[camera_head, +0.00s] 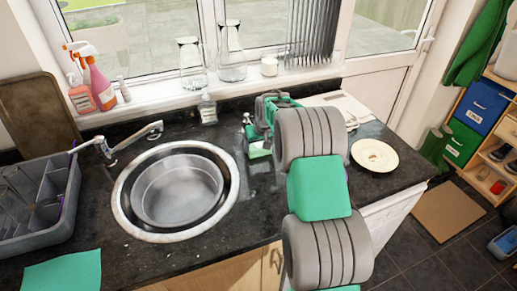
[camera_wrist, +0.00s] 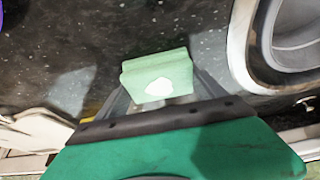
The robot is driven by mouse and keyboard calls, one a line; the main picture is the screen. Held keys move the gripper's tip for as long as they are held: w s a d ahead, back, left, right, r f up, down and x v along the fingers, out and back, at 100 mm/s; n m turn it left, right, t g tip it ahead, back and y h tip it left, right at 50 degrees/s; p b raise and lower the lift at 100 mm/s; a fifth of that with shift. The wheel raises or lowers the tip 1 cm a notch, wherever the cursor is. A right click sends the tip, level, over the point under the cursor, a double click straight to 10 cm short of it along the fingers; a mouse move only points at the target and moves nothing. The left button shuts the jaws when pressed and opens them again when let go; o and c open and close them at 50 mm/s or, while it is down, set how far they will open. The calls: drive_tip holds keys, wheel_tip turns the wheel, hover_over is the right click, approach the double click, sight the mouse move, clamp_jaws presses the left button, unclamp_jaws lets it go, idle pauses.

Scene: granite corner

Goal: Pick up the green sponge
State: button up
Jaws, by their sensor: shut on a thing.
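The green sponge (camera_wrist: 157,68) is a pale green block with a white patch on its near face. It sits between the grey fingers of my gripper (camera_wrist: 160,92) in the wrist view. In the head view the sponge (camera_head: 260,149) shows small under my gripper (camera_head: 257,140), right of the sink, with my arm partly in front. My gripper is shut on the sponge. I cannot tell whether the sponge touches the dark counter or is just above it.
The round metal sink (camera_head: 178,190) lies left of my gripper. A grey dish rack (camera_head: 62,221) and a green cloth (camera_head: 62,272) are at the left. A plate (camera_head: 374,155) lies on the right. A small bottle (camera_head: 207,110) stands behind, below the windowsill with glass jugs (camera_head: 232,58).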

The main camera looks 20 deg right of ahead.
drive_tip(key=shift+r+b, duration=0.45)
drive_tip(key=shift+r, duration=0.05)
drive_tip(key=s+r+b, duration=0.5)
drive_tip(key=s+r, duration=0.7)
drive_tip(key=s, duration=0.2)
